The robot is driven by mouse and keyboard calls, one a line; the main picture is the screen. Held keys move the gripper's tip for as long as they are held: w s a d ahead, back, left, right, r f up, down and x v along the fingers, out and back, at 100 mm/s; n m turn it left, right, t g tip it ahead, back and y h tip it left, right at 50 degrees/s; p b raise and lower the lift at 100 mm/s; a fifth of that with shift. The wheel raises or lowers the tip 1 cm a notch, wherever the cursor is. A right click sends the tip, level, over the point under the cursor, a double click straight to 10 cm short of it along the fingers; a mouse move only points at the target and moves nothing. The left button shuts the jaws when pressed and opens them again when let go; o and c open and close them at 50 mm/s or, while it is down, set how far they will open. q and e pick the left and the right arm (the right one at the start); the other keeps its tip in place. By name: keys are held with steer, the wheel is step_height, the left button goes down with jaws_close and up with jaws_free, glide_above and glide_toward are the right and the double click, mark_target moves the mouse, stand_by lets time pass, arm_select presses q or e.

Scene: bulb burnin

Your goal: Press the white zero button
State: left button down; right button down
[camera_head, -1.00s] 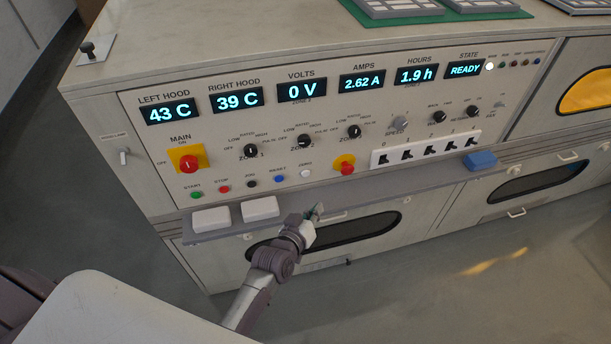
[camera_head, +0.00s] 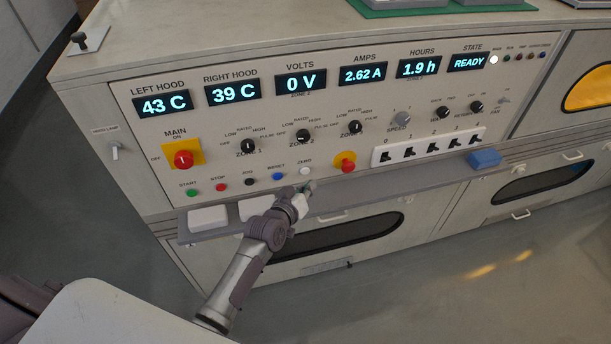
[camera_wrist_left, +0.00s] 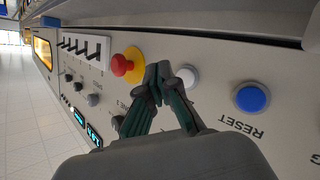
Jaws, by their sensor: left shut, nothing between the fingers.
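The white zero button (camera_head: 305,171) sits in the lower button row of the panel, under the ZERO label, right of the blue reset button (camera_head: 278,176). In the left wrist view the white button (camera_wrist_left: 187,77) shows just beyond my fingertips, partly covered by them. My left gripper (camera_head: 308,187) is shut and empty, just below the white button in the head view. Its closed fingertips (camera_wrist_left: 166,76) also show in the left wrist view. I cannot tell whether they touch the button. My right gripper is not in view.
A red mushroom button on a yellow base (camera_head: 345,162) is close on the right. A row of black switches (camera_head: 433,146) lies further right. A grey ledge (camera_head: 350,197) with white blocks (camera_head: 208,217) and a blue block (camera_head: 485,158) runs below the panel.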

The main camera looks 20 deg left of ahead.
mark_target(305, 170)
arm_select(q)
steer(key=shift+w+a, duration=0.35)
steer(key=shift+w, duration=0.2)
steer(key=shift+w+a, duration=0.1)
steer(key=shift+w, duration=0.05)
stand_by(0.6)
steer(key=shift+w, duration=0.1)
stand_by(0.3)
steer(key=shift+w+a, duration=0.2)
stand_by(0.3)
